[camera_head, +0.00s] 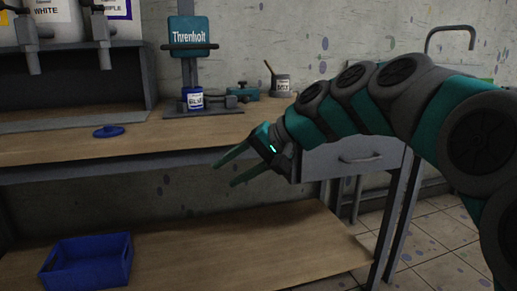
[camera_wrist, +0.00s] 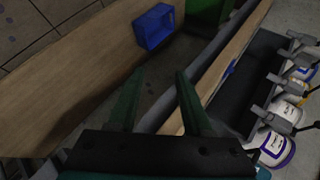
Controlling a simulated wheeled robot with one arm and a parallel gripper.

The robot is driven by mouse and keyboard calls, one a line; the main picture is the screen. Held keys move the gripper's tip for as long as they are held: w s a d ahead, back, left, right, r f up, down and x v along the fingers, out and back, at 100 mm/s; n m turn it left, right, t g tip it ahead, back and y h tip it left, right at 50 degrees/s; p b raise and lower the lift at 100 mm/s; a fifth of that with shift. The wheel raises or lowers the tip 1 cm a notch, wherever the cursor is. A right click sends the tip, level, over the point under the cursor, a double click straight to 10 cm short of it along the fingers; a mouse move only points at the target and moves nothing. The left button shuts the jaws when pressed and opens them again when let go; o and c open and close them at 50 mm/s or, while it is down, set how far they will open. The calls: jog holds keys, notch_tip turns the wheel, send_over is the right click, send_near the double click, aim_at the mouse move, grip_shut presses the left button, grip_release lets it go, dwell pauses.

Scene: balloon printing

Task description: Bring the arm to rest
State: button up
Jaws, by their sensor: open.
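My gripper (camera_head: 226,168) is open and empty, in front of the front edge of the workbench and pointing left and slightly down. My teal and grey arm reaches in from the right of the head view. In the wrist view my gripper (camera_wrist: 158,90) shows its two dark green fingers spread apart, with nothing between them.
A blue crate (camera_head: 88,262) sits on the lower shelf (camera_head: 230,260). Dispensers (camera_head: 100,40) stand at the back left.

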jog(key=s+d+f+g+h+p, duration=0.1)
jog(key=s+d+f+h, duration=0.2)
jog(key=s+d+f, duration=0.3)
jog(key=s+d+f+n+g+h+p, duration=0.1)
jog(key=s+d+f, duration=0.6)
jog(key=s, duration=0.8)
jog(key=s+d+f+g+h+p, duration=0.1)
jog(key=s+d+f+g+h, duration=0.2)
jog(key=s+d+f+h, duration=0.3)
jog(key=s+d+f, duration=0.1)
jog(key=s+f, duration=0.3)
jog(key=f, duration=0.1)
jog(key=shift+s+d+n, duration=0.15)
jog(key=shift+n, duration=0.15)
